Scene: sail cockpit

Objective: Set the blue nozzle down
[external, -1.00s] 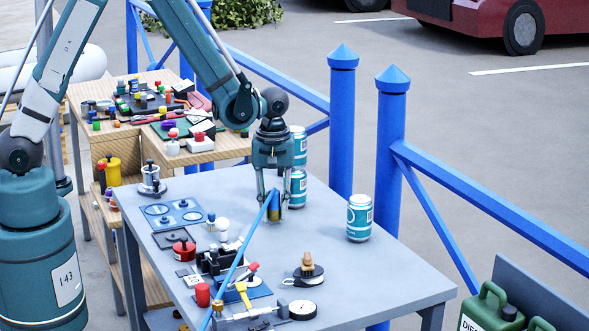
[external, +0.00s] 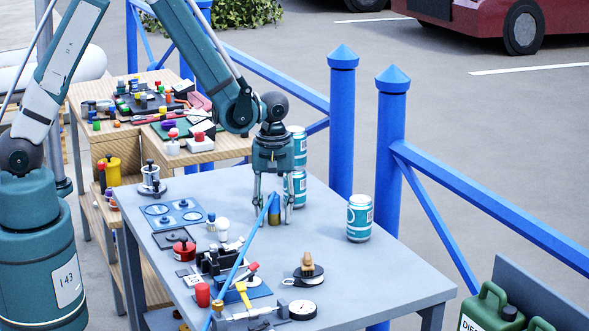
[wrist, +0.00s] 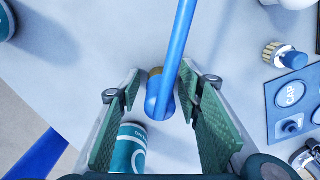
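The blue nozzle (external: 274,204) is at the far part of the grey table, with a brass-coloured part (external: 275,218) at its lower end that appears to rest on the tabletop. A long thin blue tube (external: 238,262) slants from it toward the near edge of the table. My gripper (external: 273,212) points straight down over the nozzle. In the wrist view my gripper (wrist: 160,100) has its green-padded fingers spread, one on each side of the nozzle (wrist: 160,98), with a visible gap on both sides. The nozzle's underside is hidden.
Teal cans stand stacked (external: 297,186) close behind my gripper, and another can (external: 359,218) stands to the right.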

